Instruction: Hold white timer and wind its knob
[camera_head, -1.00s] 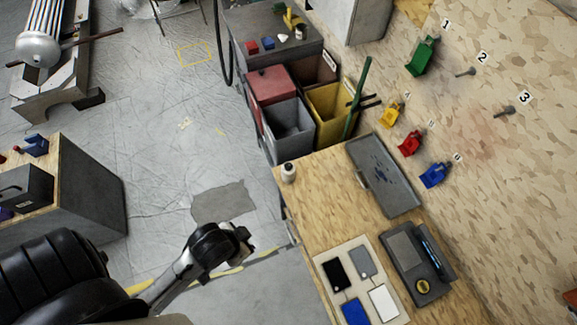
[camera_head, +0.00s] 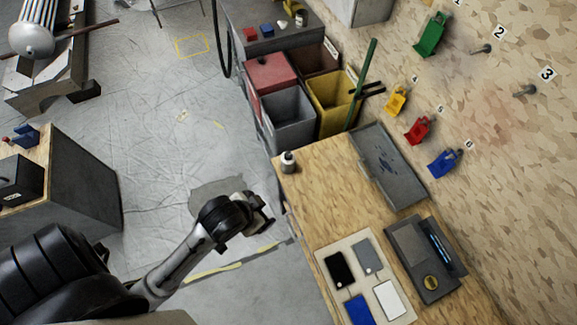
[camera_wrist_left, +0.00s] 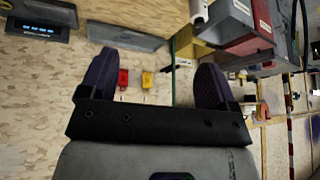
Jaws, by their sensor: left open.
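A small white upright cylinder with a dark top (camera_head: 288,162), which looks like the white timer, stands at the far left corner of the wooden table. Its knob is too small to make out. A white object at the top edge of the left wrist view (camera_wrist_left: 199,12) appears to be the same thing, partly cut off. My left gripper (camera_head: 265,212) is beside the table's left edge, nearer to me than the white cylinder and apart from it. In the left wrist view its two dark fingers (camera_wrist_left: 155,62) are spread with nothing between them. My right gripper is not in view.
The wooden table (camera_head: 325,195) has clear room beside the cylinder. A grey tray (camera_head: 386,165), a dark case (camera_head: 410,245) and a board with coloured pads (camera_head: 378,255) lie on it. Grey (camera_head: 290,120) and yellow (camera_head: 333,118) bins stand beyond its far edge.

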